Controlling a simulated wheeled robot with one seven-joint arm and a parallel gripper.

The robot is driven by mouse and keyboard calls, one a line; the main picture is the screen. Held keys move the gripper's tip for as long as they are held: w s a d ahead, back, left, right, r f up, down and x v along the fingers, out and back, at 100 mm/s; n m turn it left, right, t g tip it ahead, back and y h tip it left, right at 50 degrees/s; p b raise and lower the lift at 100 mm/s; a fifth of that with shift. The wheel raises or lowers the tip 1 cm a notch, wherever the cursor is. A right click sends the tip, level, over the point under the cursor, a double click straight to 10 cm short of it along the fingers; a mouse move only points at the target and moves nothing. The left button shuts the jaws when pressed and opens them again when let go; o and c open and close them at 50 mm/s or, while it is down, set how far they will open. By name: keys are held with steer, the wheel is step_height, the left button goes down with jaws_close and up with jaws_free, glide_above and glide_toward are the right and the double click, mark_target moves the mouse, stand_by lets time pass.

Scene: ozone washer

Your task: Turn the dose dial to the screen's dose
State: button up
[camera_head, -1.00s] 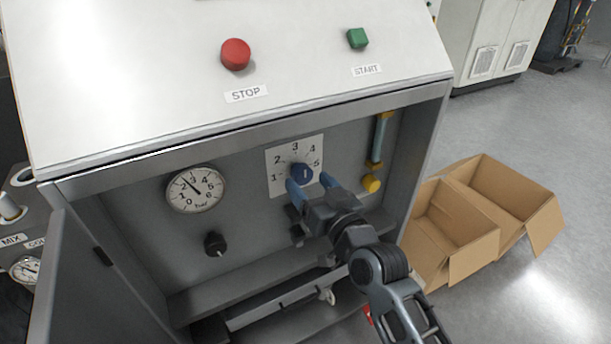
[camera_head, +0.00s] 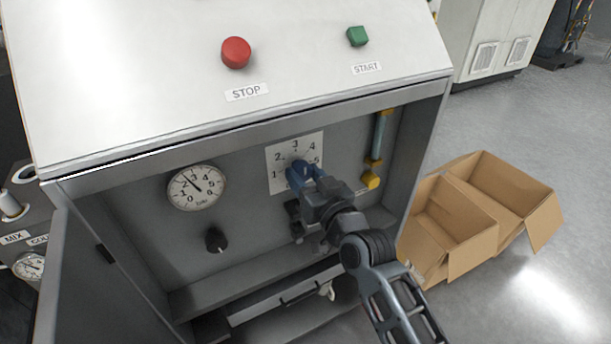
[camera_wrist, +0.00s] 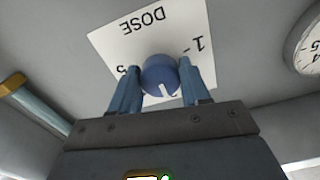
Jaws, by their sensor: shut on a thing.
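The blue dose dial (camera_wrist: 158,76) sits on a white scale plate (camera_head: 281,156) numbered 1 to 5, inside the open cabinet. My gripper (camera_head: 302,172) is at the dial, and its blue fingers (camera_wrist: 160,92) stand on either side of it, shut on it. In the head view the fingers mostly cover the dial. In the wrist view the plate is upside down, with DOSE, 1 and 5 readable. A white pointer line shows on the dial on its side toward my gripper, away from the DOSE word. The screen is not in view.
A pressure gauge (camera_head: 196,188) and a black knob (camera_head: 215,240) are left of the plate. A yellow-ended tube (camera_head: 378,145) is to its right. STOP (camera_head: 235,53) and START (camera_head: 357,37) buttons sit above. Cardboard boxes (camera_head: 455,225) stand right of the cabinet.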

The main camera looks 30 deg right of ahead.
steer(key=shift+c, duration=1)
steer(key=shift+f+b, duration=0.1)
steer(key=shift+b, duration=0.25)
steer(key=n+b, duration=0.3)
steer(key=shift+f+n+b, duration=0.15)
steer(key=shift+n+b, duration=0.25)
steer(key=n+b, duration=0.2)
steer(key=n, duration=0.1)
steer(key=shift+b, duration=0.35)
steer(key=shift+r+n+b, duration=0.2)
steer(key=shift+n+b, duration=0.6)
steer(key=shift+n, duration=0.7)
steer(key=o, duration=1.1)
steer(key=shift+c, duration=0.2)
